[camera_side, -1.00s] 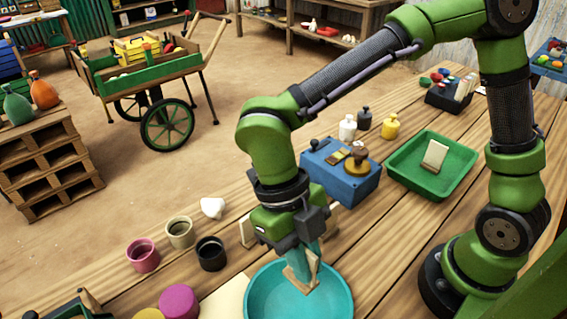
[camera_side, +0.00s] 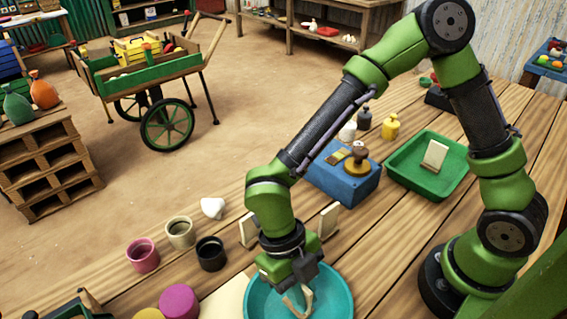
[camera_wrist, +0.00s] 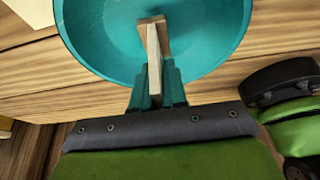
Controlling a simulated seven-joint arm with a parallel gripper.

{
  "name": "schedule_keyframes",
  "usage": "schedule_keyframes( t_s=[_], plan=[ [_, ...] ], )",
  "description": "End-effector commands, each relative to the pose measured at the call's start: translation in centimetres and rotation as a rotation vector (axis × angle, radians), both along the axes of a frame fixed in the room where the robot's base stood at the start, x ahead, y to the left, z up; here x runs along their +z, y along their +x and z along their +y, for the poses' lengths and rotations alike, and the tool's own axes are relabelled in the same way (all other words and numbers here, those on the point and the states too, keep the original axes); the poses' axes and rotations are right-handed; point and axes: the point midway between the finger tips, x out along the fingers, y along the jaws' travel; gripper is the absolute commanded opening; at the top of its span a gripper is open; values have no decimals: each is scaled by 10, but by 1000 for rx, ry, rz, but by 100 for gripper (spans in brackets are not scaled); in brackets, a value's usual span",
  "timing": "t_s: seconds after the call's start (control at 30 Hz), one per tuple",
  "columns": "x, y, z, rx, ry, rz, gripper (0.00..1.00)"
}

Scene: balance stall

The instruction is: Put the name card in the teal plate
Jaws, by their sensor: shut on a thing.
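The teal plate (camera_side: 341,290) is a round, shallow dish at the front of the table. It also shows in the wrist view (camera_wrist: 225,25). My gripper (camera_side: 296,290) is low over the plate. It is shut on a tan, wooden-looking name card (camera_wrist: 154,45), which sticks out beyond the fingertips over the plate's inside. In the side view the card (camera_side: 297,302) is partly hidden by my gripper. I cannot tell whether the card touches the plate's floor.
Pink (camera_side: 143,256), beige (camera_side: 180,233) and black (camera_side: 211,254) cups stand left of the plate. Similar cards stand behind my gripper (camera_side: 329,221) and in the green tray (camera_side: 434,154). A blue box (camera_side: 342,186) stands behind. Bare planks lie right of the plate.

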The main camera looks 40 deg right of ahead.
Motion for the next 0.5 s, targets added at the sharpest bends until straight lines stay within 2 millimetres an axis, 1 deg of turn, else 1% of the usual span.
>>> schedule_keyframes(
  t_s=[0.1, 0.37, 0.4, 0.5],
  plan=[
    [-3, 0, 0, 0, -1, 0, 0],
    [-4, 0, 0, 0, -1, 0, 0],
    [-4, 0, 0, 0, -1, 0, 17],
    [-4, 0, 0, 0, -1, 0, 32]
  ],
)
